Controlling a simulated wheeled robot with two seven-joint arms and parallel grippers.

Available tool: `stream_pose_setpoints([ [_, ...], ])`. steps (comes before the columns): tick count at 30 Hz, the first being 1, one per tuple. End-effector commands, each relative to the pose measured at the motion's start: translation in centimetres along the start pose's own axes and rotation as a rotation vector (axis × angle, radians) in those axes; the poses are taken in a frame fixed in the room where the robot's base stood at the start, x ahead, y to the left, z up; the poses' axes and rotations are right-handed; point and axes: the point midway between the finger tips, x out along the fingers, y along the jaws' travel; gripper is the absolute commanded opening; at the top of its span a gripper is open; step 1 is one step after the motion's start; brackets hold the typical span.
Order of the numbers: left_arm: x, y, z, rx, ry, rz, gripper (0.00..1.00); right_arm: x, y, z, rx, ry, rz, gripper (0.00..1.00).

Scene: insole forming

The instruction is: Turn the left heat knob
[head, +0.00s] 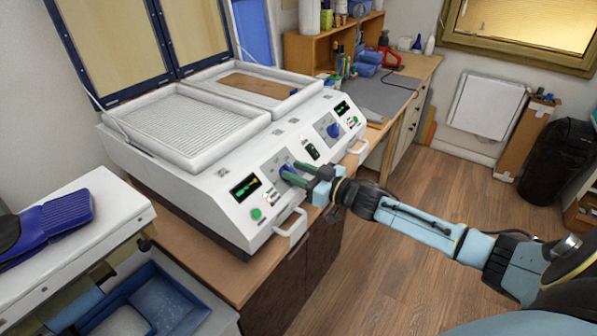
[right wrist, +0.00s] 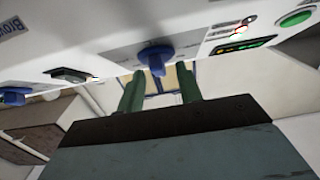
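The white forming machine (head: 222,187) stands on the bench, with a sloped front panel. Its left heat knob (head: 287,171) is blue and mostly hidden behind my right gripper in the head view. My right gripper (head: 293,175) reaches in from the right, its green fingertips at this knob. In the right wrist view the blue left knob (right wrist: 155,57) shows in line with the gap between the two green fingers (right wrist: 160,72). The fingers are apart, and I see no finger pressed on the knob. The right heat knob (head: 334,130) is blue and untouched. My left gripper is not in view.
A green display (head: 244,187) and green button (head: 257,214) sit left of the left knob. A black switch (head: 312,152) lies between the knobs. White handles (head: 291,224) stick out below the panel. The wooden floor (head: 400,262) is open at right.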

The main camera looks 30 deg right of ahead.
Motion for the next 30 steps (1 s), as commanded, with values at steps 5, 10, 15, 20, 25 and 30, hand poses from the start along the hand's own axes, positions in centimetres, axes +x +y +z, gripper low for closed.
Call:
stream_pose_setpoints([
  [5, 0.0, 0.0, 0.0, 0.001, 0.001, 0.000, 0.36, 0.0, 0.0, 0.0, 0.000, 0.000, 0.000, 0.28],
  [10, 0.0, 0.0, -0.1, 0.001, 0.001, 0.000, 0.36, 0.0, 0.0, 0.0, 0.000, 0.001, 0.000, 0.05],
  [15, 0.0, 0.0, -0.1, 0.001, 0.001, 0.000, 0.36, 0.0, 0.0, 0.0, 0.000, 0.001, -0.001, 0.00],
  [20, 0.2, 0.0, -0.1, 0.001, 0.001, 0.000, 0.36, 0.0, 0.1, 0.0, -0.012, 0.001, -0.011, 0.00],
  [25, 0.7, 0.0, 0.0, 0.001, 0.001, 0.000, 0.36, 0.0, 0.2, 0.0, -0.053, 0.001, -0.055, 0.00],
  [30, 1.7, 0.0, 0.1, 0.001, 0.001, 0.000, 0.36, 0.0, 0.5, 0.0, -0.129, 0.001, -0.138, 0.00],
])
